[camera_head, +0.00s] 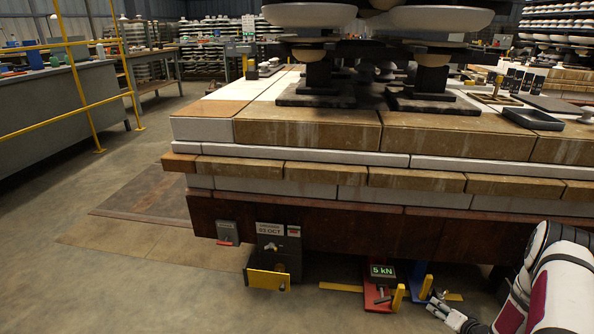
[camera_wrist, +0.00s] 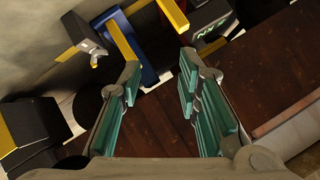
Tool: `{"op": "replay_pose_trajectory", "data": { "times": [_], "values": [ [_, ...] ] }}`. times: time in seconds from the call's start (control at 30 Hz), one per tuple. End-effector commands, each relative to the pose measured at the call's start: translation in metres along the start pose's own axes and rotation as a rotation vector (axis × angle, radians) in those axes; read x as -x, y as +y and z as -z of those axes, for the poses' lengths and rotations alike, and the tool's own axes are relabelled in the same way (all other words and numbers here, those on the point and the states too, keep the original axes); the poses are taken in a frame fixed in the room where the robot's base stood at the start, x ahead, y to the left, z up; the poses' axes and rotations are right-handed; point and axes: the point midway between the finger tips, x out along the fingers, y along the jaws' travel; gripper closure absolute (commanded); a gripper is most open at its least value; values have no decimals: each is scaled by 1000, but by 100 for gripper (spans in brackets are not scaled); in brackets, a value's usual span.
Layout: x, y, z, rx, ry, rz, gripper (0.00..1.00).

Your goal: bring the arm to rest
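My gripper (camera_wrist: 160,75) shows in the wrist view with its two teal-padded fingers spread apart. Nothing is held between them. Behind the gap are a blue stand and the dark red-brown side of the car. In the head view my gripper (camera_head: 438,306) is at the lower right, at the end of my white and dark red arm, low beside the car's front side. The fingers look small there. It is close to the blue stand (camera_head: 418,280); I cannot tell whether they touch.
The brick-topped car (camera_head: 330,230) fills the middle and right. Under its edge are a red stand with a "5 kN" display (camera_head: 382,271) and a box with a yellow plate (camera_head: 268,280). A yellow railing (camera_head: 60,122) stands at left. The floor at lower left is clear.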

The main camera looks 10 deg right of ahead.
Motion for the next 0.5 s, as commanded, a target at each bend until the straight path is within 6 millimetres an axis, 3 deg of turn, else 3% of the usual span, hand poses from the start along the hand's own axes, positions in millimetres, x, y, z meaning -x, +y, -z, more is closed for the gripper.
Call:
{"op": "replay_pose_trajectory", "data": {
  "times": [0.03, 0.2, 0.37, 0.5],
  "values": [
    [0, -13, 26, 44, -12, -29, 69],
    [11, -49, 89, 159, -67, -148, 69],
    [32, -93, 138, 248, -117, -250, 69],
    [61, -136, 172, 309, -159, -329, 69]
  ]
}}
